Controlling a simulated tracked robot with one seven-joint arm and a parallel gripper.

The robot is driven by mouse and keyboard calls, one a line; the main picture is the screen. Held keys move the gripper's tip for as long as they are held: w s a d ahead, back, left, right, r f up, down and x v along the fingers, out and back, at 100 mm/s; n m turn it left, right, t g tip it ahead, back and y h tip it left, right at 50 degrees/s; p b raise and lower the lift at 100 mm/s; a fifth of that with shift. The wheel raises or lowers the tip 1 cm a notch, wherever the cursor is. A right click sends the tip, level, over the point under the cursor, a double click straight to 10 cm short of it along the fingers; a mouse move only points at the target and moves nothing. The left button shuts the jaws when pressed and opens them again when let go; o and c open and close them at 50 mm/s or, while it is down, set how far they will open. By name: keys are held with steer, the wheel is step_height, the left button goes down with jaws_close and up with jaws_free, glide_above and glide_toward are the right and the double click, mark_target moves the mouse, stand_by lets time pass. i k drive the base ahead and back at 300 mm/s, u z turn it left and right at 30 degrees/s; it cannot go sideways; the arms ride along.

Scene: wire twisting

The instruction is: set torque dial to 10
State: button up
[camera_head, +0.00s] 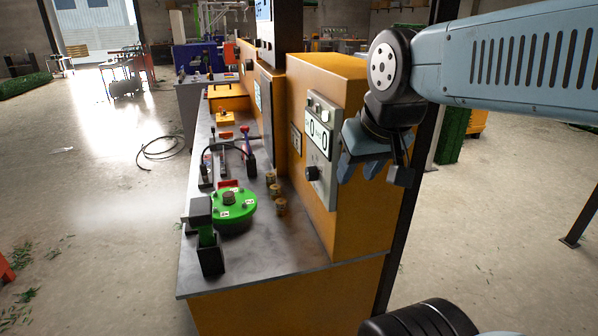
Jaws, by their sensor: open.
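The torque dial appears to be the small dark knob (312,173) low on the grey control panel (320,150) of the yellow cabinet. A display (318,135) above it shows a digit that looks like 0; its full reading is too small to tell. My gripper (358,178) is open and empty, with blue-grey fingers pointing down and left. It appears just right of the panel and the knob in the picture, apart from the knob. The depth gap between them is hard to judge.
The yellow cabinet (358,215) stands at the bench's right side. A dark cable (163,150) lies on the open floor at left.

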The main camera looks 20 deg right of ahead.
mark_target(311, 172)
steer(key=u, duration=1.05)
steer(key=i, duration=0.1)
steer(key=z, duration=2.85)
steer(key=k, duration=1.65)
steer(key=u, duration=0.6)
steer(key=i, duration=1)
steer(key=u, duration=0.1)
